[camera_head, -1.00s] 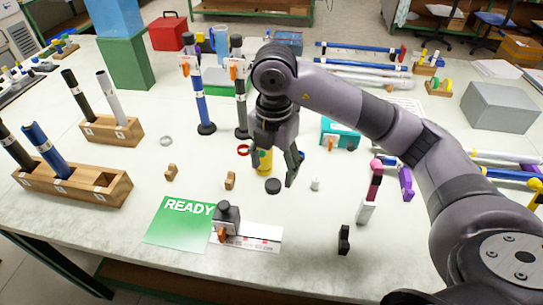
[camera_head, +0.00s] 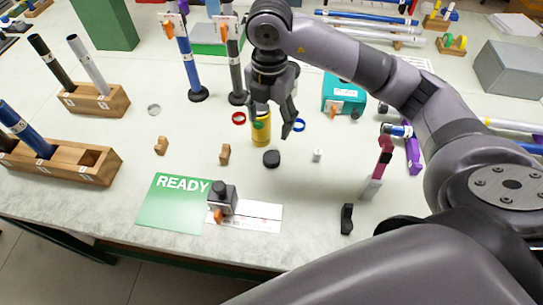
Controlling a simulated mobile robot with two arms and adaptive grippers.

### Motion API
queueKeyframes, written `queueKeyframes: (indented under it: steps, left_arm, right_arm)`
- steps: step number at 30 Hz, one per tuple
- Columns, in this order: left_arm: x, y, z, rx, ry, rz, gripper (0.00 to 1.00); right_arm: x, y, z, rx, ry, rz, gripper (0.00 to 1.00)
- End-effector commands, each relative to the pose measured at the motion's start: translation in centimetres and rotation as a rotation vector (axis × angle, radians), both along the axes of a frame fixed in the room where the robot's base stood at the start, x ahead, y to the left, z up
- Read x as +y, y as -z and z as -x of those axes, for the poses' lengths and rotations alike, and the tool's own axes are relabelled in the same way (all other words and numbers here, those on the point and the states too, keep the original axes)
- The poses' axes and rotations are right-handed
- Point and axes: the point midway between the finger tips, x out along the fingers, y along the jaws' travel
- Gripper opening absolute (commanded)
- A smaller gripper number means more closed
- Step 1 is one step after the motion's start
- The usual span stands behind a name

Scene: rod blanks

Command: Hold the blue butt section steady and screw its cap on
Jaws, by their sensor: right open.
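A blue section (camera_head: 24,131) leans in the wooden rack (camera_head: 62,169) at the left edge. Another blue section with a black foot (camera_head: 187,62) stands upright at an orange clip at the back. I cannot tell which is the butt section. My right gripper (camera_head: 271,129) is open and empty, fingers pointing down, just behind the black piece in the picture. A yellow cylinder (camera_head: 261,133) shows behind its fingers. My left gripper is out of view.
A green READY mat (camera_head: 172,207) and a grey block with an orange clip (camera_head: 222,197) are in front. Red (camera_head: 239,118) and blue (camera_head: 299,125) rings lie near the gripper. A teal box (camera_head: 344,93) stands behind. The front right holds a black holder (camera_head: 346,219).

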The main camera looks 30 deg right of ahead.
Motion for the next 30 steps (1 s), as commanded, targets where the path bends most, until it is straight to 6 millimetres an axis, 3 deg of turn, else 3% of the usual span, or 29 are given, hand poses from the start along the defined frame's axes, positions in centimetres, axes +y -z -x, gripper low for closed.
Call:
queueKeyframes:
  steps: [6,12,17,26,30]
  left_arm:
    - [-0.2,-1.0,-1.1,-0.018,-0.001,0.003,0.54]
    - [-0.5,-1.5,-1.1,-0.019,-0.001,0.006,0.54]
    - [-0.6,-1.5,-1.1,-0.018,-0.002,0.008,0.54]
    - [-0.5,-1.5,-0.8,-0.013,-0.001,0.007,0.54]
    - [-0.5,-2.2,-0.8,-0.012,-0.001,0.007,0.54]
  right_arm:
    - [-0.1,4.9,0.2,0.006,0.002,0.003,0.62]
    - [-0.1,8.3,0.1,0.004,0.001,0.001,0.62]
    - [-0.1,9.3,0.0,0.000,0.000,0.001,0.62]
    - [0.0,9.4,0.0,-0.001,0.000,0.001,0.62]
    - [-0.2,10.6,0.0,0.005,0.001,0.001,0.62]
